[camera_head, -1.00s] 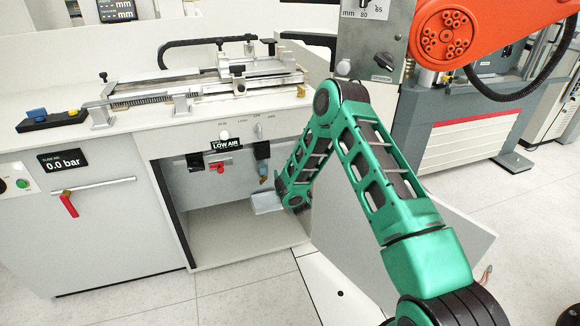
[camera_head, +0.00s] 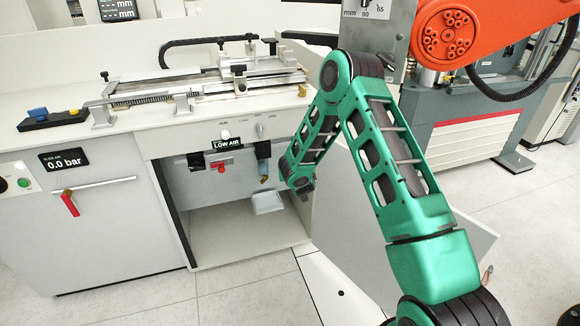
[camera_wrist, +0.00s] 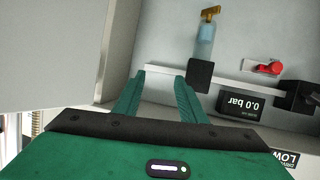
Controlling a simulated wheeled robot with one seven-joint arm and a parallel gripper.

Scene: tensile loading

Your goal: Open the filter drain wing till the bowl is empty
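The filter hangs under the bench top, its dark head above a pale blue bowl (camera_head: 263,168) that also shows in the wrist view (camera_wrist: 205,42). The brass drain wing (camera_wrist: 210,13) is at the bowl's lower end and shows small in the head view (camera_head: 264,179). I cannot tell the liquid level in the bowl. My gripper (camera_wrist: 160,76) is open and empty, its two green fingers apart. In the wrist view the bowl and wing lie beyond and to the right of the fingertips. In the head view my fingers are not clearly visible beside the open bay.
A grey tray (camera_head: 268,203) is below the filter. A red valve handle (camera_wrist: 265,67) and a 0.0 bar display (camera_wrist: 226,104) are beside the filter. A LOW AIR sign (camera_head: 226,143) is above. A pale panel (camera_wrist: 50,50) fills the wrist view's left.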

